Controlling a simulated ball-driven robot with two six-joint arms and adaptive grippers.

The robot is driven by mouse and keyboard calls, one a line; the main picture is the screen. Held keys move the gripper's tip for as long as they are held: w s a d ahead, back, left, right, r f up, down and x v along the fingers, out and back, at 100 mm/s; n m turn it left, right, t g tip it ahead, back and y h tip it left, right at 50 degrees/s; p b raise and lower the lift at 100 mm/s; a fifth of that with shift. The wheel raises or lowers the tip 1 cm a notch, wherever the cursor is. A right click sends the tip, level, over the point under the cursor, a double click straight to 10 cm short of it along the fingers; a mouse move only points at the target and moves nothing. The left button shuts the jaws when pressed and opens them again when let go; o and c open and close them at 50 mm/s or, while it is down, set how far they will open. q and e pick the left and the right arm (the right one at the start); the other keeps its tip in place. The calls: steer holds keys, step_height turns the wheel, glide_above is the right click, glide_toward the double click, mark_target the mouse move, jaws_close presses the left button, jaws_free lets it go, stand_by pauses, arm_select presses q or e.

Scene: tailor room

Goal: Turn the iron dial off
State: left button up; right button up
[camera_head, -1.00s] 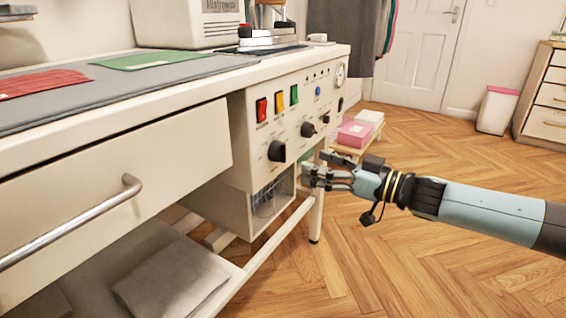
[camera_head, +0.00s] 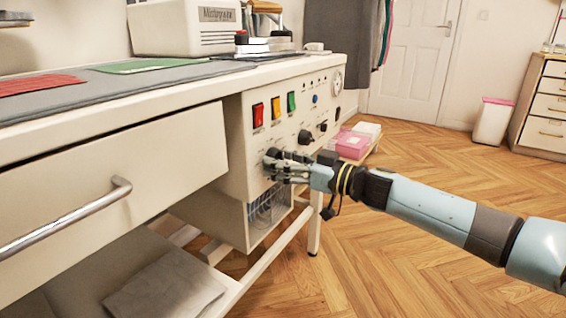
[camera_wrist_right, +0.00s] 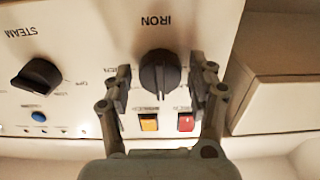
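The iron dial (camera_wrist_right: 160,74) is a black round knob on the white control panel (camera_wrist_right: 80,110), under the label IRON, which reads upside down in the right wrist view. My right gripper (camera_wrist_right: 160,88) is open, with one finger on each side of the dial. A gap shows between the dial and each finger. In the head view the right gripper (camera_head: 272,166) is at the panel and largely hides the dial. The dial's pointer is roughly upright in the wrist view; its exact setting is hard to read. My left gripper is not in view.
The steam dial (camera_wrist_right: 37,76) sits beside the iron dial. Red (camera_head: 258,115), yellow (camera_head: 276,108) and green (camera_head: 291,101) switches are above it in the head view. A drawer handle (camera_head: 70,222) juts out at left. Open floor (camera_head: 420,200) lies at right.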

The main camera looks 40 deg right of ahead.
steer(key=c, duration=0.9)
steer(key=shift+o, duration=0.2)
